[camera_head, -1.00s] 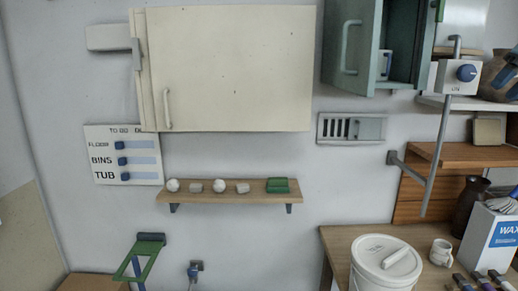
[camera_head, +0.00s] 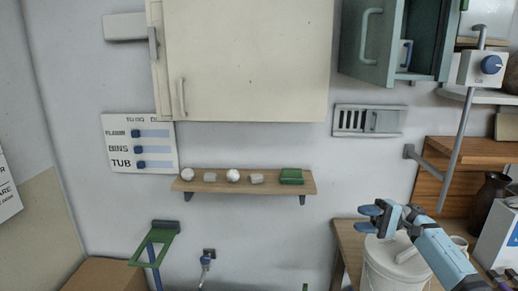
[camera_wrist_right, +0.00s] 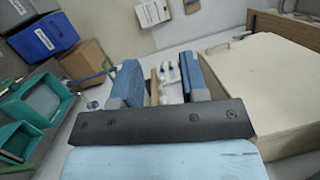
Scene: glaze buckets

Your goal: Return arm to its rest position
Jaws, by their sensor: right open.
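My right arm, light blue, comes in from the lower right in the head view. Its right gripper (camera_head: 368,218) is open and empty, with blue fingers pointing left. It shows in front of the white lidded bucket (camera_head: 393,268) and hides part of its lid. In the right wrist view, the two blue fingers of the right gripper (camera_wrist_right: 163,80) stand apart, with the shelf and its small items seen between them. My left gripper is not in view.
A cream cabinet (camera_head: 245,65) and an open green cabinet (camera_head: 422,40) hang on the wall. A wooden shelf (camera_head: 215,187) holds small white pieces and a green block (camera_head: 291,177). A control box (camera_head: 484,67) is at right.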

